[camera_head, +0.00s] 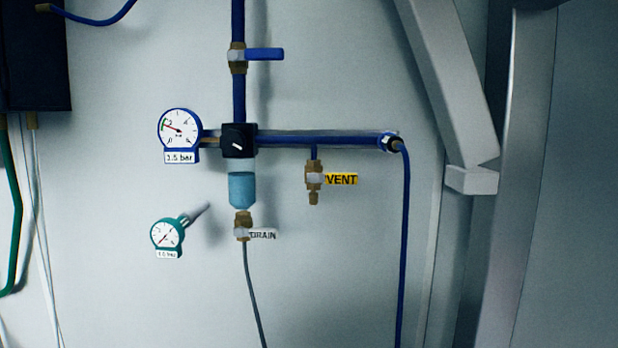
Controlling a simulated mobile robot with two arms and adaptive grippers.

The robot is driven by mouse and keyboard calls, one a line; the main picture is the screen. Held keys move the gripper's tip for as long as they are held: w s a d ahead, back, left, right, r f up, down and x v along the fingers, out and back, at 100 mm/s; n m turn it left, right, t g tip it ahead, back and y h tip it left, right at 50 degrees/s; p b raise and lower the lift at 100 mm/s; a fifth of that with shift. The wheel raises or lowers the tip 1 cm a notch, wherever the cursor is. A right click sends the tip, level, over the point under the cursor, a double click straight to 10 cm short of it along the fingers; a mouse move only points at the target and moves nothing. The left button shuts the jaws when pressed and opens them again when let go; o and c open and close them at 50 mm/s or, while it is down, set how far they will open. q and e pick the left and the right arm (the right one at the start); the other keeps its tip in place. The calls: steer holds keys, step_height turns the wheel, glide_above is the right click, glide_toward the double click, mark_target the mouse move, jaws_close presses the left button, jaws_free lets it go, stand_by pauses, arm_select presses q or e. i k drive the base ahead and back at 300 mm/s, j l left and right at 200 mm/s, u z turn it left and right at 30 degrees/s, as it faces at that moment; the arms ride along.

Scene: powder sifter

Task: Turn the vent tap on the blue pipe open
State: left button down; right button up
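The vent tap (314,178) is a small brass valve hanging on a short blue stub below the horizontal blue pipe (345,139). Its yellow handle (342,179), marked VENT, points level to the right, crosswise to the upright valve body. Neither of my grippers shows in the head view, so nothing touches the tap.
A blue-handled valve (264,54) sits on the upright pipe above. A drain tap (243,231) with a white DRAIN handle hangs under the light-blue bowl (242,189). Two gauges (180,129) (166,237) stand left. A grey slanted beam (447,80) stands right.

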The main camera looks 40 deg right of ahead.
mark_target(330, 179)
steer(key=k+l+u, duration=0.1)
steer(key=l, duration=0.4)
steer(key=k+l+u, duration=0.15)
steer(key=l, duration=0.3)
steer(key=k+l+u, duration=0.1)
steer(key=k+l, duration=0.15)
steer(key=l, duration=0.2)
steer(key=k+l+u, duration=0.1)
steer(key=k+l, duration=0.15)
steer(key=l, duration=0.15)
steer(key=k+l+u, duration=0.15)
steer(key=l, duration=0.25)
steer(key=k+l, duration=0.05)
